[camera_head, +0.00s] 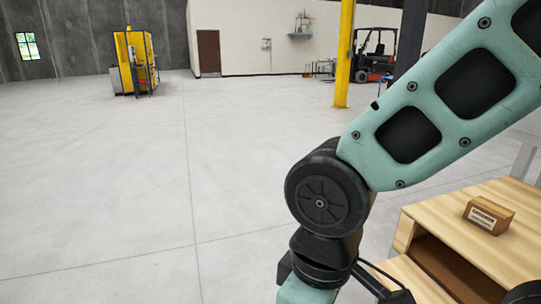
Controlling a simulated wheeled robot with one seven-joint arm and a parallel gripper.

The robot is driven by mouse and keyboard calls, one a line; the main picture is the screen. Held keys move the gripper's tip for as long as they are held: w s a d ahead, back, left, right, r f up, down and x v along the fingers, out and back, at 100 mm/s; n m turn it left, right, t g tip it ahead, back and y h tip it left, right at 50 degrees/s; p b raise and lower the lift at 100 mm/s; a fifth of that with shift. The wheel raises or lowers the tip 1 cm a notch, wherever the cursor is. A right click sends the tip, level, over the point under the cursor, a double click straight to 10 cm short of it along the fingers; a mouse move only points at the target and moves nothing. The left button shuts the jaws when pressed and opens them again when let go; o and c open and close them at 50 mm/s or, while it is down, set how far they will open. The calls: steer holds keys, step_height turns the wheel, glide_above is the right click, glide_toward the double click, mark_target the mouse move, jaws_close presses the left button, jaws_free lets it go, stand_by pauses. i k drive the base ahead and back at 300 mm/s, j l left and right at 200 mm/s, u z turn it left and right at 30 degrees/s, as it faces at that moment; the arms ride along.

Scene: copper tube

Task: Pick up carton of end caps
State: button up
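A small brown cardboard carton (488,217) with a pale printed label on its front sits on top of a light wooden workbench or cabinet (455,226) at the right. It looks closed and stands clear of other things on that top. I cannot read its label. My green and black arm crosses the right half of the view and bends down at a dark joint, left of the carton. My gripper's fingers do not show.
The wooden unit has an open, dark compartment (448,266) below its top. A dark part at the lower right edge cannot be identified. Bare concrete floor (120,190) lies open to the left. A yellow post (344,55), a forklift (376,58) and a yellow machine (136,62) stand farther back.

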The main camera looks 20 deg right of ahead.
mark_target(495, 219)
steer(key=i+z, duration=0.2)
steer(key=i, duration=0.3)
steer(key=i+j+z, duration=0.2)
steer(key=i, duration=0.3)
steer(key=i+z, duration=0.2)
steer(key=z, duration=0.25)
steer(key=i+z, duration=0.25)
steer(key=z, duration=0.2)
steer(key=i+z, duration=0.2)
steer(key=z, duration=0.25)
steer(key=i+z, duration=0.2)
steer(key=z, duration=0.25)
steer(key=i+j+z, duration=0.1)
steer(key=i+z, duration=0.15)
steer(key=z, duration=0.15)
steer(key=i+j+z, duration=0.15)
steer(key=z, duration=0.3)
